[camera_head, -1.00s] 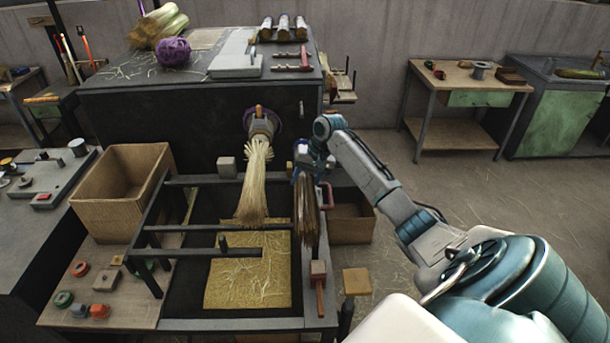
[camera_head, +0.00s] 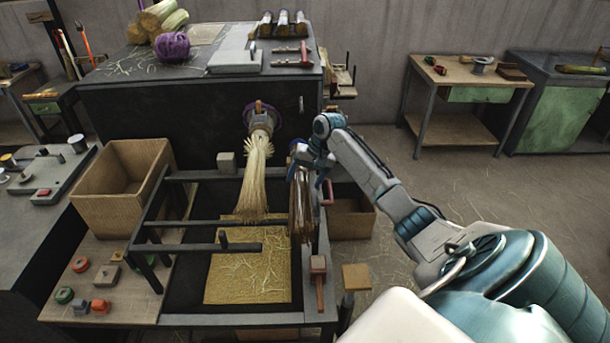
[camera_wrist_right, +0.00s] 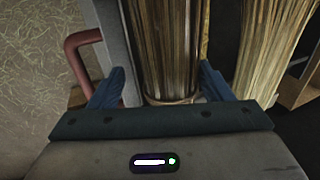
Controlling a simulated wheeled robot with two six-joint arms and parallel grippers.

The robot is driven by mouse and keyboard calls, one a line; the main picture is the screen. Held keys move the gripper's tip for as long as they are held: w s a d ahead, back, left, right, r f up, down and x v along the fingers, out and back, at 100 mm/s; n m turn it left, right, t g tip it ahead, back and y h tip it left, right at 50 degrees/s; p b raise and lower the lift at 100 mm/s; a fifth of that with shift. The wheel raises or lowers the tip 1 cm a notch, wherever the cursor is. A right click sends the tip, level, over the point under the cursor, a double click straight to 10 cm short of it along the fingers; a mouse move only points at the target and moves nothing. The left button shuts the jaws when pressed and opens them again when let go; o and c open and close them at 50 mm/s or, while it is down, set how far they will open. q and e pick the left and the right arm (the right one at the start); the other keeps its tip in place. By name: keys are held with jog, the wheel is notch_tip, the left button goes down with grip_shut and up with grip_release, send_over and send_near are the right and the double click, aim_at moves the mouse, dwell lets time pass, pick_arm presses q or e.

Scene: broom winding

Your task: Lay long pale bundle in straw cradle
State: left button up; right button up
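A long pale straw bundle (camera_head: 256,180) hangs from the round head on the dark cabinet front, down over the dark frame. Brownish straw bundles (camera_head: 302,207) stand at the frame's right side. In the right wrist view one bundle (camera_wrist_right: 166,45) lies between my fingers and another (camera_wrist_right: 278,48) stands to its right. My right gripper (camera_head: 316,174) is at the top of these bundles; its blue fingers (camera_wrist_right: 160,86) are apart, with a gap at the left one. I cannot tell which bundle the task names, nor identify the straw cradle for sure. My left gripper is out of view.
A yellow straw mat (camera_head: 248,275) lies inside the dark frame (camera_head: 200,224), whose bars cross above it. A cardboard box (camera_head: 120,205) stands left and another box (camera_head: 350,215) right. A red handle (camera_wrist_right: 82,45) is close to my left-hand finger in the wrist view.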

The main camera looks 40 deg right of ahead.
jog(key=b+v, duration=0.3)
jog(key=v, duration=0.7)
jog(key=shift+r+b, duration=0.35)
jog(key=shift+s, duration=0.1)
